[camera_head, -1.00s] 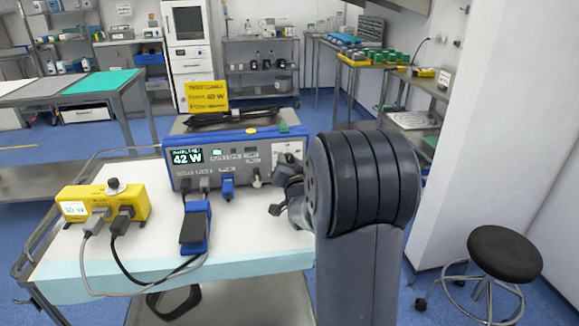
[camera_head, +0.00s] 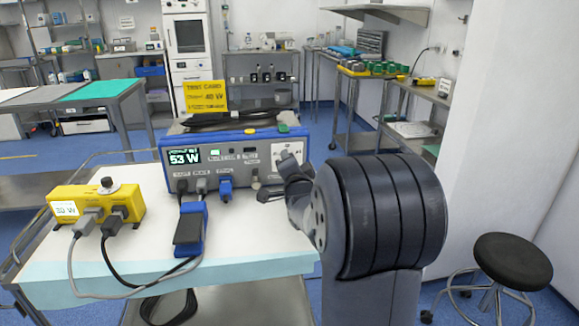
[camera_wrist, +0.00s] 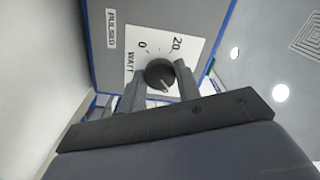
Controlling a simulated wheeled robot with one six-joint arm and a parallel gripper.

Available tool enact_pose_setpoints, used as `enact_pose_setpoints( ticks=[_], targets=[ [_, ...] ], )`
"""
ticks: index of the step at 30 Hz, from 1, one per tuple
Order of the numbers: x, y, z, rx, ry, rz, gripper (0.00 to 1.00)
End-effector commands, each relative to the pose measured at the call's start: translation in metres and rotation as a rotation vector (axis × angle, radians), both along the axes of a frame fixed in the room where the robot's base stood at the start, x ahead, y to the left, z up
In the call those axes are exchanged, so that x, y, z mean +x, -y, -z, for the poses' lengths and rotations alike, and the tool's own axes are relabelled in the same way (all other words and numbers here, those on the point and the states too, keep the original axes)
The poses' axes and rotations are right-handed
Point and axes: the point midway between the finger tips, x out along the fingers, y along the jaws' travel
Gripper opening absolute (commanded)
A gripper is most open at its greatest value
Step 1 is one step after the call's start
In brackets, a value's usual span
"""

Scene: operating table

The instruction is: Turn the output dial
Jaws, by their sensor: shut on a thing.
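The blue-and-grey generator (camera_head: 222,163) stands on the white-topped cart. Its display (camera_head: 184,157) reads 53 W. The output dial (camera_wrist: 160,73) is a black knob with a pale pointer line on a white scale plate (camera_wrist: 141,43) marked WATT, 0 and 20. My gripper (camera_wrist: 160,84) is shut on the dial, one finger on each side. In the head view my arm hides the dial, and only part of the scale plate (camera_head: 287,152) shows. A yellow test card (camera_head: 206,96) on top appears to read 40 W.
A yellow box (camera_head: 90,207) with a knob and a small display stands at the cart's left, cabled to dark and grey plugs. A blue foot pedal (camera_head: 190,230) lies before the generator. A black stool (camera_head: 512,262) stands at the right.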

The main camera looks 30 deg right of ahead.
Motion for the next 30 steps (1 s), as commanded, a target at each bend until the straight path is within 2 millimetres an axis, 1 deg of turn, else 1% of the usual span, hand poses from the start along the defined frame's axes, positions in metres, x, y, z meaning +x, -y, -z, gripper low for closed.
enact_pose_setpoints(
  ticks=[14,15,23,30],
  targets=[
    [0.0002,0.0001,-0.0003,0.017,0.005,0.0,0.09],
    [0.0002,0.0001,-0.0003,0.017,0.005,0.0,0.33],
    [0.0001,0.0001,-0.0001,0.016,0.005,0.0,0.54],
    [-0.0006,-0.0002,-0.0002,0.016,0.005,0.0,0.54]
  ],
)
